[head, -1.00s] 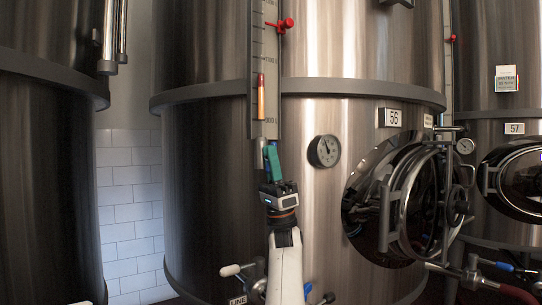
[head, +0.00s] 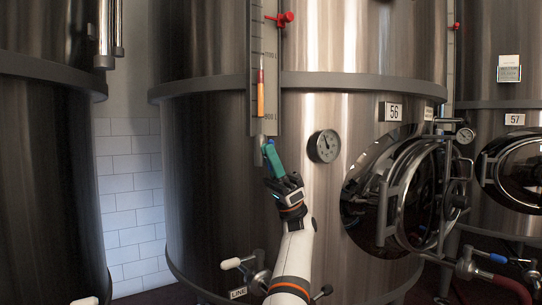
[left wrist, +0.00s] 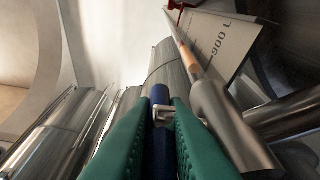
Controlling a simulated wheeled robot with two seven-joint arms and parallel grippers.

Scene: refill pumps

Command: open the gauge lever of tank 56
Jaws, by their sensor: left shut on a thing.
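Tank 56 (head: 350,180) is a large steel tank with a "56" plate (head: 393,112). Its sight gauge with a graduated scale (head: 264,50) runs down the front left, with an orange column in its tube. My left gripper (head: 268,148) is at the gauge's lower end, tilted with its green fingertips up and to the left. In the left wrist view, its green fingers (left wrist: 157,125) are shut on a blue lever (left wrist: 160,140) beside a grey metal gauge fitting (left wrist: 225,120). In the head view the fingers hide the lever. My right gripper is not in view.
A round dial (head: 324,146) sits on the tank just right of my left gripper. An open round hatch (head: 415,195) stands further right. A white-handled valve (head: 235,263) is low on the tank. A red handle (head: 286,18) sits high on the gauge. Tank 57 stands at right.

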